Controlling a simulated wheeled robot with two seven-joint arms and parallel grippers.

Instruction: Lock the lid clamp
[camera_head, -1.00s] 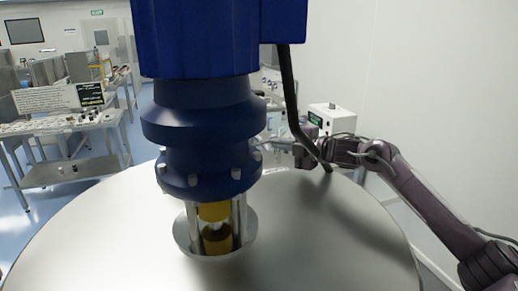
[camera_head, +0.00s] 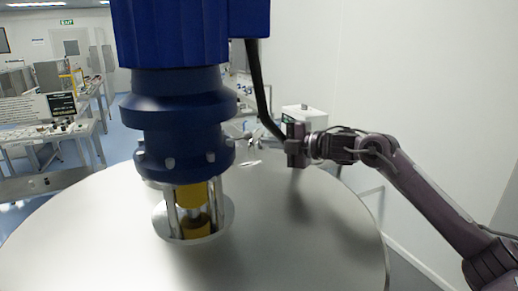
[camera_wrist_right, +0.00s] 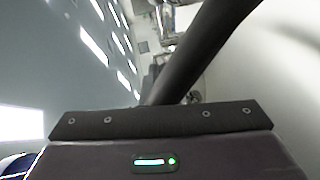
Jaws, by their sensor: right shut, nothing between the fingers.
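The large round metal lid (camera_head: 300,235) fills the lower part of the head view. Small bright metal hardware at its far rim, perhaps the lid clamp (camera_head: 252,158), is too small to tell whether it is locked. My right gripper (camera_head: 266,140) is shut and empty above the far rim, just right of this hardware and close to the black cable. In the right wrist view, shiny metal parts (camera_wrist_right: 165,18) show at the top, partly behind the dark cable. The fingertips are not clear there. My left gripper is not in view.
A blue motor (camera_head: 175,95) stands on the lid and hides part of the rim. Its black cable (camera_head: 262,95) hangs beside my right gripper. A white box (camera_head: 305,117) stands behind. Work tables (camera_head: 55,135) are at the left, a bare wall at the right.

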